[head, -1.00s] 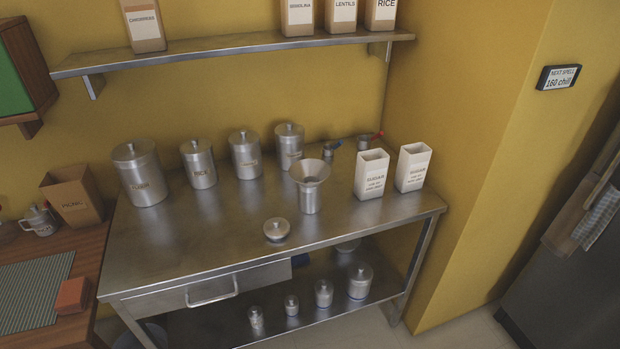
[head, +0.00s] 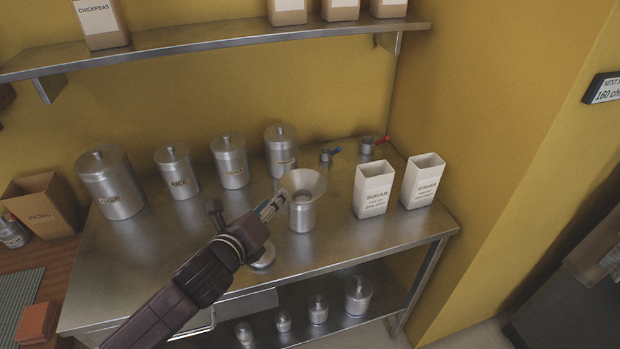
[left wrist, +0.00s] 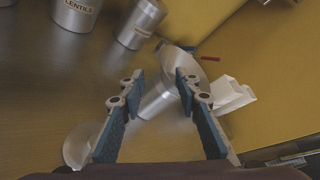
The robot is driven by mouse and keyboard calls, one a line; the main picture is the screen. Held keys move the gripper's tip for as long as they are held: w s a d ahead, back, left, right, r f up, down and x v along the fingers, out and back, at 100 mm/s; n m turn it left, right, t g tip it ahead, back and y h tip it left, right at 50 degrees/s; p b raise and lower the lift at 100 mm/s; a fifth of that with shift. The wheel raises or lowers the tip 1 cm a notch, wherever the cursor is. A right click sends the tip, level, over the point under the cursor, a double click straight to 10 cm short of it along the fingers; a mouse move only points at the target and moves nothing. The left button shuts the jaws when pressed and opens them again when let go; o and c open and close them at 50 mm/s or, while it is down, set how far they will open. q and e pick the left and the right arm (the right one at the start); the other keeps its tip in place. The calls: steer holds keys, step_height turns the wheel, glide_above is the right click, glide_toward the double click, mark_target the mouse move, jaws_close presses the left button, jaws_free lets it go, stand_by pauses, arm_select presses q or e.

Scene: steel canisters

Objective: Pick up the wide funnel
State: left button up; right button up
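The wide funnel (head: 305,181) is a grey metal cone sitting mouth-up in the top of an open steel canister (head: 302,217) near the middle of the steel table. In the left wrist view the funnel (left wrist: 183,62) lies just past the fingertips, partly hidden by the right-hand finger, with the canister (left wrist: 160,99) below it. My left gripper (head: 274,206) is at the left side of the funnel, close to its rim. The wrist view shows its blue-padded fingers (left wrist: 160,84) spread apart with nothing clamped; contact with the funnel cannot be told. My right gripper is not in view.
Lidded canisters (head: 230,165) line the back. Two white sugar boxes (head: 374,190) stand right of the funnel. Small metal items with blue (head: 330,154) and red (head: 373,144) handles lie behind. A loose lid (head: 264,260) lies under my arm. A shelf (head: 220,40) hangs above.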

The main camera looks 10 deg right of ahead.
mark_target(302, 194)
arm_select(q)
steer(key=x, duration=0.6)
steer(key=shift+d+r+p, duration=0.15)
steer(key=shift+r+p, duration=0.05)
steer(key=shift+p, duration=0.2)
steer(key=shift+w, duration=0.15)
steer(key=c, duration=0.8)
steer(key=shift+f, duration=0.15)
jaws_close()
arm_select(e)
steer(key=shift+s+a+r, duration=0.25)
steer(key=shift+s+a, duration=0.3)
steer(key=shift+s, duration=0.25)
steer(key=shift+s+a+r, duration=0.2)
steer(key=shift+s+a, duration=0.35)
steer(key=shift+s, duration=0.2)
